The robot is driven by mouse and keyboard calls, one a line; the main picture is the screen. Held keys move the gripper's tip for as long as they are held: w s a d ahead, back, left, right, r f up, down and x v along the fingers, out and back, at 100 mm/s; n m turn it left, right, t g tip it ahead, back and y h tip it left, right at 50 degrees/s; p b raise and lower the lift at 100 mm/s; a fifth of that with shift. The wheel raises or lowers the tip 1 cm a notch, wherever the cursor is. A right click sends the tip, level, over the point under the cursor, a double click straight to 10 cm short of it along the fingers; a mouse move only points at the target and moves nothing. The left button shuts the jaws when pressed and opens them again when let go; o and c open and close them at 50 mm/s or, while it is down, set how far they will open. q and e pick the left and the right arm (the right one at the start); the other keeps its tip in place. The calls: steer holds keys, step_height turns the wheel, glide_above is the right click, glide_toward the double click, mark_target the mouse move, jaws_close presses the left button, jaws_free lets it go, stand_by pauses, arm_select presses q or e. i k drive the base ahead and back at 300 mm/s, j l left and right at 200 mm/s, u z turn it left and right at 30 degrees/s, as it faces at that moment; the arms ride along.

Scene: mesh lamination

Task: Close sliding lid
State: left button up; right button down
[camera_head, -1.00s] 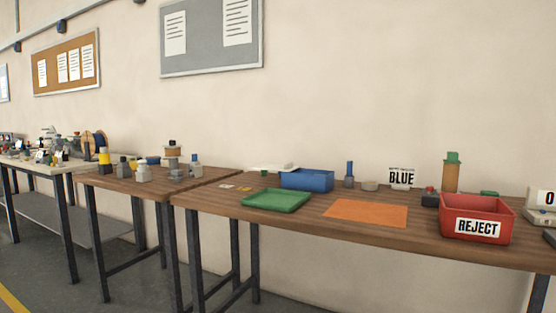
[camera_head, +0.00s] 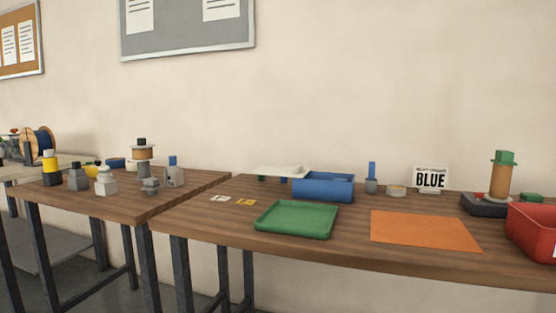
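No lid that I can clearly identify as sliding shows in the head view. A blue bin (camera_head: 324,188) stands at the back of the right table; whether it has a lid I cannot tell. A flat white panel (camera_head: 282,170) lies raised behind it to the left, on small dark and green supports. A green tray (camera_head: 297,220) sits in front of the blue bin. Neither of my grippers is in view.
An orange mat (camera_head: 424,230) lies right of the tray. A red bin (camera_head: 534,232) is cut off at the right edge. A BLUE sign (camera_head: 430,179) stands at the back. Several small parts stand on the left table (camera_head: 120,204). The right table's front left is clear.

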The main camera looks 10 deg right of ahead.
mark_target(298, 171)
steer(key=i+j+z, duration=0.1)
steer(key=i+j, duration=0.75)
steer(key=j, duration=0.15)
